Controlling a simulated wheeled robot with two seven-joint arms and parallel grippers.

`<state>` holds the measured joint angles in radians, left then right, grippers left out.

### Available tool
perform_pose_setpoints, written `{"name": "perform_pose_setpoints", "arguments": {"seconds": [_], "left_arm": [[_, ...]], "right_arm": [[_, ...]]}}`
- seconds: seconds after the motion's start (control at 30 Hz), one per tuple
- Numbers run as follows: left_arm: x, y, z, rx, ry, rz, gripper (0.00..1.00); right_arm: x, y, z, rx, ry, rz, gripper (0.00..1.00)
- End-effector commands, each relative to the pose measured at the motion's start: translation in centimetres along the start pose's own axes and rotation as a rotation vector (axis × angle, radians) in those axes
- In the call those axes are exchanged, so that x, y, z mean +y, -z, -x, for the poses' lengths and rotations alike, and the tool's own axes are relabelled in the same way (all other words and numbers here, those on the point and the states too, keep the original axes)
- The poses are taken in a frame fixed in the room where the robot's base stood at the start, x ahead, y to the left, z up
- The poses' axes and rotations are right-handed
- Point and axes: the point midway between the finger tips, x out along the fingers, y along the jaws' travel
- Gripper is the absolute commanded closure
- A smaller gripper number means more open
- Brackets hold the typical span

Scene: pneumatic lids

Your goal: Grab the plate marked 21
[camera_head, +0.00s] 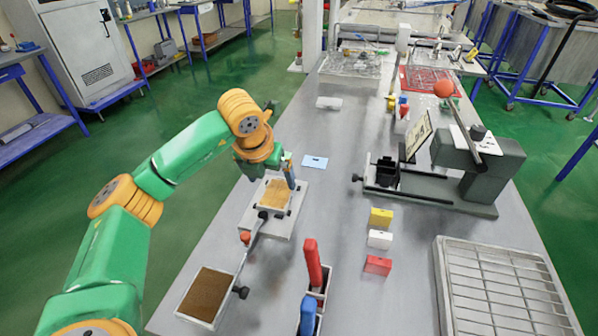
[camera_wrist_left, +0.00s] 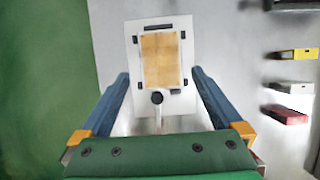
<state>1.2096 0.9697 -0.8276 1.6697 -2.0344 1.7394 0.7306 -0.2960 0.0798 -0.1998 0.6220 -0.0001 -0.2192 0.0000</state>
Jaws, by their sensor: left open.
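No number 21 is readable in either view. A pale yellow plate with black marks (camera_head: 418,134) leans tilted at the black-and-grey press on the right. A small light blue plate with a dark mark (camera_head: 315,161) lies flat on the table. My left gripper (camera_head: 286,179) is above the white fixture (camera_head: 258,221), which bears a tan panel (camera_head: 277,197). In the left wrist view, the tan panel (camera_wrist_left: 161,60) lies ahead between the spread blue fingers of my left gripper (camera_wrist_left: 160,74), with nothing held. My right gripper is in neither view.
A yellow block (camera_head: 381,217), a white block (camera_head: 379,239) and a red block (camera_head: 377,265) stand in a row. A metal grid tray (camera_head: 441,262) is at right. A brown-topped box (camera_head: 207,297) and an upright red piece (camera_head: 312,264) are in front.

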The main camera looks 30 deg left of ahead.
Motion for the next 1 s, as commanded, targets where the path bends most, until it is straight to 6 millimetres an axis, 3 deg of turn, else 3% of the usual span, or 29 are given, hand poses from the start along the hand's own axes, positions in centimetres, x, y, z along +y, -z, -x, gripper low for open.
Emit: {"name": "perform_pose_setpoints", "arguments": {"seconds": [0.17, 0.37, 0.5, 0.7, 0.77, 1.0], "left_arm": [[0.0, 0.0, -1.2, 0.004, 0.000, 0.000, 0.00], [-0.3, 0.0, -4.7, 0.007, -0.002, -0.001, 0.00], [-0.3, 0.0, -6.9, 0.003, 0.000, 0.000, 0.00], [-0.3, 0.1, -7.2, 0.001, 0.000, -0.001, 0.00], [-0.3, 0.1, -7.1, 0.001, 0.000, 0.000, 0.14], [-0.3, 0.0, -7.1, 0.000, 0.000, 0.000, 0.78]], "right_arm": [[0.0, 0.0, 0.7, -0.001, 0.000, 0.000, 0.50], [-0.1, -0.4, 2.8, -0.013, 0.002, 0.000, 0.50], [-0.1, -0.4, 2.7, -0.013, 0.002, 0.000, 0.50], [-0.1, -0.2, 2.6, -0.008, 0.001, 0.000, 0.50], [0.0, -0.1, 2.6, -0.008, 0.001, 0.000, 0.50], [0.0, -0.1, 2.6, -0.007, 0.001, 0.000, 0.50]]}}
